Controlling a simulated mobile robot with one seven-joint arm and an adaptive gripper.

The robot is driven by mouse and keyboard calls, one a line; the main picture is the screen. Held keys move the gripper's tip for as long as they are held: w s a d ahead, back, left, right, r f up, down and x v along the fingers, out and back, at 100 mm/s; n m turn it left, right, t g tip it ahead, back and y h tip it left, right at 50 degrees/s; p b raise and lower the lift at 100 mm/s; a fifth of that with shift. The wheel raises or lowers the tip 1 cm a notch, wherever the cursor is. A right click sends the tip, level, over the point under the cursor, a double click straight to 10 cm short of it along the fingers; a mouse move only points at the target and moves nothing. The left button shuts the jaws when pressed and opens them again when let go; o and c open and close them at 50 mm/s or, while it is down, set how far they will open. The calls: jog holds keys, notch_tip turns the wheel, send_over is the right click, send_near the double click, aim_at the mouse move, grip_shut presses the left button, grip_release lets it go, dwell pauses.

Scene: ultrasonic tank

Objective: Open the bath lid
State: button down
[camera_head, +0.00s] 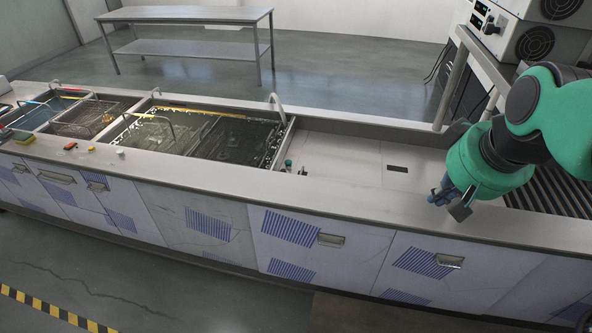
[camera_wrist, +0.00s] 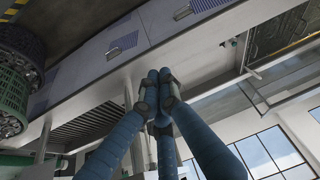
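The large bath (camera_head: 292,135) is sunk into the long counter, left of the middle in the head view. A dark, glossy, see-through surface (camera_head: 235,138) fills its opening; I cannot tell lid from liquid there. A thin bent handle (camera_head: 152,117) stands at its left part, and a curved pale pipe or handle (camera_head: 276,104) at its back right corner. My gripper (camera_head: 447,199) is over the counter's right part, far from the bath. Its blue fingers bunch closely at the tips in the wrist view (camera_wrist: 159,88), holding nothing that I can see; their opening is unclear.
Smaller basins (camera_head: 92,117) with frames lie at the counter's left end. Small coloured blocks (camera_head: 71,146) lie on the front edge. Small bottles (camera_head: 289,165) stand right of the bath. A bare counter stretch (camera_head: 345,165) separates bath and gripper. Green baskets (camera_wrist: 12,98) show in the wrist view.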

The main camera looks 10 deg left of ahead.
jog(key=w+a+r+n+g+y+p, duration=0.15)
jog(key=w+a, duration=0.25)
jog(key=w, duration=0.5)
jog(key=w+a+n+h+p, duration=0.1)
jog(key=w+a+n, duration=0.25)
jog(key=w, duration=0.45)
jog(key=w+a+f+n+y+p, duration=0.1)
jog(key=w+a+f, duration=0.2)
jog(key=w+a, duration=0.35)
jog(key=w+a+f+n+y+p, duration=0.15)
jog(key=w+a+f, duration=0.25)
jog(key=w, duration=0.5)
jog(key=w+a+f+n+g+p, duration=0.1)
jog(key=w+a+f+n, duration=0.1)
jog(key=w+a+f, duration=0.3)
jog(key=w+a+f+n+g+p, duration=0.1)
jog(key=w+a+f+n, duration=0.2)
jog(key=a+f, duration=0.6)
jog(key=w+a+f+n+g, duration=0.1)
jog(key=w+a+f, duration=0.6)
jog(key=f, duration=0.7)
jog(key=shift+a+n+p, duration=0.4)
jog(key=shift+n, duration=0.25)
jog(key=shift+f, duration=0.1)
